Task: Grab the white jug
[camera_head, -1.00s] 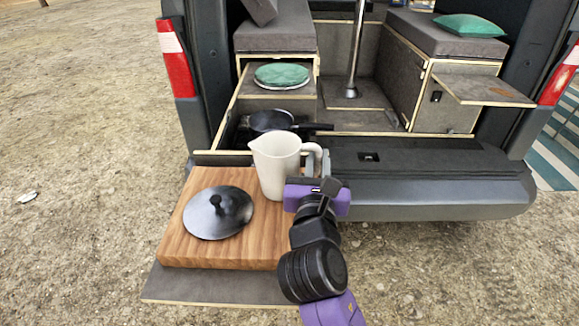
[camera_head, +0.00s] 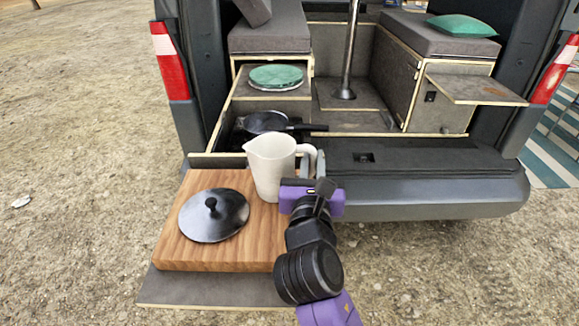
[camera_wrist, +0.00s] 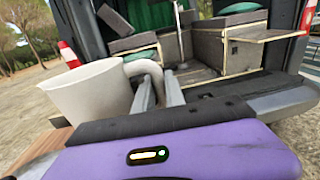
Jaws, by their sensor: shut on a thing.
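The white jug (camera_head: 271,167) stands upright at the back right of the wooden board, its spout to the left and its handle to the right. My gripper (camera_head: 309,165) is at the jug's right side, shut on its handle. In the wrist view the jug (camera_wrist: 92,100) fills the left part, and the two grey fingers of my gripper (camera_wrist: 160,88) reach to its curved handle. The exact contact of the fingertips is partly hidden by the handle. I cannot tell whether the jug's base touches the board.
The wooden board (camera_head: 185,254) holds a dark lid (camera_head: 214,215) left of the jug. A black pan (camera_head: 264,122) sits in the drawer behind it. Green plates (camera_head: 276,76) lie farther back. The van's bumper (camera_head: 430,198) is to the right, with a table flap (camera_head: 472,90) above.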

